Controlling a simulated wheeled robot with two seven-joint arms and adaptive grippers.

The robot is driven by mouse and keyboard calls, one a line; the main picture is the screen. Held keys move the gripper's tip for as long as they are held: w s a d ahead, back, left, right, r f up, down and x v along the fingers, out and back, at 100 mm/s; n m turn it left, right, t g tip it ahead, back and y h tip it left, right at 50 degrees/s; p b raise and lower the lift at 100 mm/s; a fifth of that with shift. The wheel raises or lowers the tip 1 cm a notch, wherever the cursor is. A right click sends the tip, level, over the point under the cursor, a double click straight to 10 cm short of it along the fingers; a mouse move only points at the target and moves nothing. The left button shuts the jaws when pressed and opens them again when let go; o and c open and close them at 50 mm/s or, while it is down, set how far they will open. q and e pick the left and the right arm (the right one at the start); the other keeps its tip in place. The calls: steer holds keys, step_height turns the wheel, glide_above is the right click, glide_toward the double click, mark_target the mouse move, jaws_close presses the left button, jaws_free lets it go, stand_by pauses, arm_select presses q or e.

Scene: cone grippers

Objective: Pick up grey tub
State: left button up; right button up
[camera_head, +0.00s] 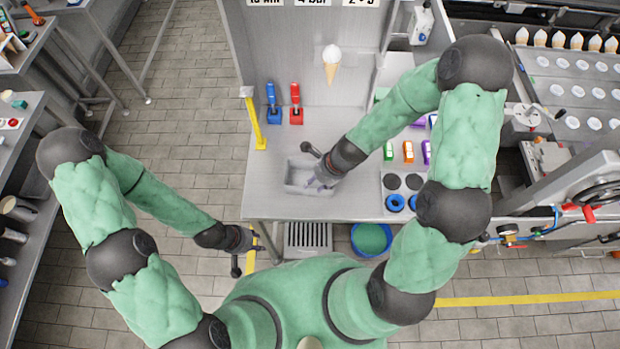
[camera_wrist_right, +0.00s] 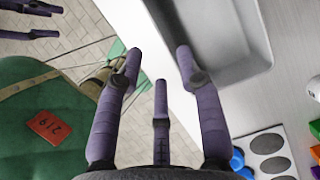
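The grey tub (camera_head: 297,178) is a shallow rectangular tray on the grey worktop near its front left edge. It also shows in the right wrist view (camera_wrist_right: 235,65), at the upper right. My right gripper (camera_head: 318,184) is at the tub's right part in the head view. In the wrist view its purple fingers (camera_wrist_right: 158,72) are spread with nothing between them. One fingertip overlaps the tub's rim; contact cannot be told. My left gripper (camera_head: 250,240) hangs off the worktop's front left corner, empty. In the wrist view its fingers (camera_wrist_right: 30,20) look apart.
Blue (camera_head: 273,112) and red (camera_head: 296,112) handled tools stand behind the tub, with a yellow post (camera_head: 254,122) at the left edge. A holder with dark and blue rings (camera_head: 395,203) and coloured items lie to the right. A green-filled blue bucket (camera_head: 371,239) is below the front edge.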

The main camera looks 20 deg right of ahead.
steer(key=b+x, duration=0.1)
steer(key=x, duration=0.2)
steer(key=shift+w+d+f+b, duration=0.1)
steer(key=shift+w+b, duration=0.25)
steer(key=shift+f, duration=0.3)
steer(key=shift+s+a+f+b, duration=0.1)
steer(key=shift+a+b, duration=0.15)
steer(key=shift+b, duration=0.1)
steer(key=b+x, duration=0.3)
steer(key=x, duration=0.1)
steer(key=shift+s+d+f, duration=0.1)
steer(key=shift+d, duration=0.05)
steer(key=shift+a+f+b, duration=0.25)
steer(key=shift+f+b, duration=0.2)
steer(key=shift+b, duration=0.1)
steer(key=shift+r, duration=0.1)
jaws_close()
